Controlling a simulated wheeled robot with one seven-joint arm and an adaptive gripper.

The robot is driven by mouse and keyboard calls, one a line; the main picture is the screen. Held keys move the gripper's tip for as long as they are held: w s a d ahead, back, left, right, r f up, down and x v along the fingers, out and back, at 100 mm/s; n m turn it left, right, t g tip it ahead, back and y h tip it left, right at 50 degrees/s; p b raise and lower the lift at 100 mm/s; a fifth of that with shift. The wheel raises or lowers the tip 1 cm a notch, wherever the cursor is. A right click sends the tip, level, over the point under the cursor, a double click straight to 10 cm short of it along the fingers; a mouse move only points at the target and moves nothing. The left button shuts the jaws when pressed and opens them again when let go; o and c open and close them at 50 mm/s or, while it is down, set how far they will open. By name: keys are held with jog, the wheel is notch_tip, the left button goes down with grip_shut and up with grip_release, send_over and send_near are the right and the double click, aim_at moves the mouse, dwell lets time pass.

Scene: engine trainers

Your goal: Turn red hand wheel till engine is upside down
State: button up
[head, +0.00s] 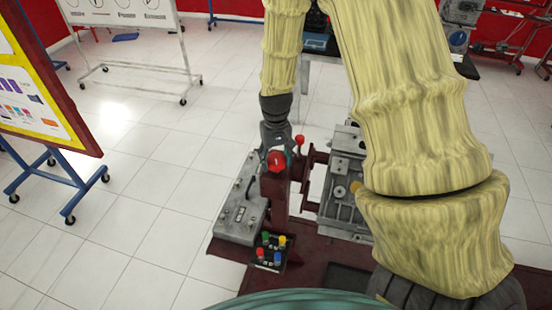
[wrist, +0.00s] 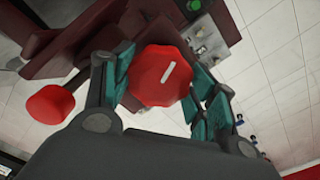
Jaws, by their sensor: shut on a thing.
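The red hand wheel (head: 277,161) sits on top of the dark red post of the engine stand. In the wrist view the wheel (wrist: 160,76) is a red lobed knob with a white bar mark on its face. My gripper (head: 275,150) reaches down to it from above, and in the wrist view its teal finger pads (wrist: 158,92) stand on both sides of the wheel, shut on it. The grey engine (head: 345,185) is mounted to the right of the post, partly hidden behind my arm. I cannot tell which way up it is.
A second red knob (head: 299,140) stands just right of the wheel. A grey control box (head: 240,212) and coloured buttons (head: 270,250) are on the stand's left side. A board on a blue wheeled frame (head: 40,170) stands at left. The tiled floor between is clear.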

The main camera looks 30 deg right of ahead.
jog(key=m, duration=0.6)
jog(key=shift+w+d+r+m, duration=0.1)
jog(key=shift+w+m, duration=0.1)
jog(key=shift+m, duration=0.1)
jog(key=m+p, duration=0.1)
jog(key=m, duration=0.4)
jog(key=m+p, duration=0.1)
jog(key=m, duration=0.4)
jog(key=shift+m, duration=0.4)
jog(key=m, duration=1.2)
jog(key=shift+m, duration=0.4)
jog(key=m, duration=0.7)
jog(key=shift+s, duration=0.1)
jog(key=m, duration=0.4)
jog(key=shift+m, duration=2.5)
